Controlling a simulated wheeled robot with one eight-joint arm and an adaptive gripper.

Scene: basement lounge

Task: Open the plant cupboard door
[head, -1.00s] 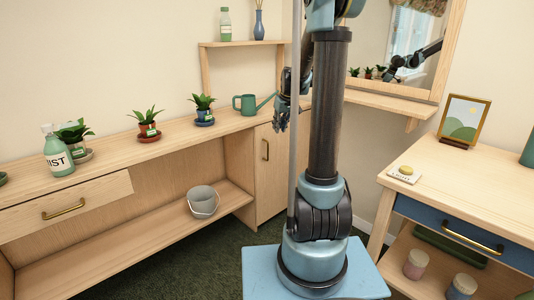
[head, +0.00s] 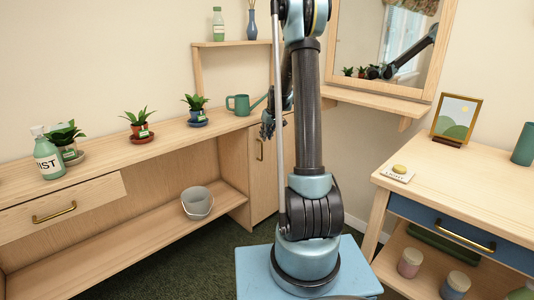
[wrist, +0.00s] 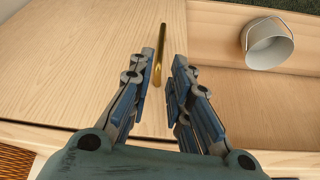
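The plant cupboard door (head: 262,190) is a pale wood panel at the right end of the long plant counter. It looks shut. Its upright brass handle (head: 259,149) is near the top of the door. My gripper (head: 267,130) is in front of the door's upper part, just above the handle in the head view. In the wrist view my gripper (wrist: 164,62) is open, with its two fingers apart. The brass handle (wrist: 159,55) appears between the fingertips, nearer the left finger. I cannot tell whether they touch. The door (wrist: 85,75) fills the wrist view's left side.
Potted plants (head: 137,124), a spray bottle (head: 48,156) and a green watering can (head: 238,104) stand on the counter. A grey bucket (head: 197,203) sits on the open lower shelf. A wooden desk (head: 440,185) stands at the right. Dark carpet (head: 170,265) lies clear before the counter.

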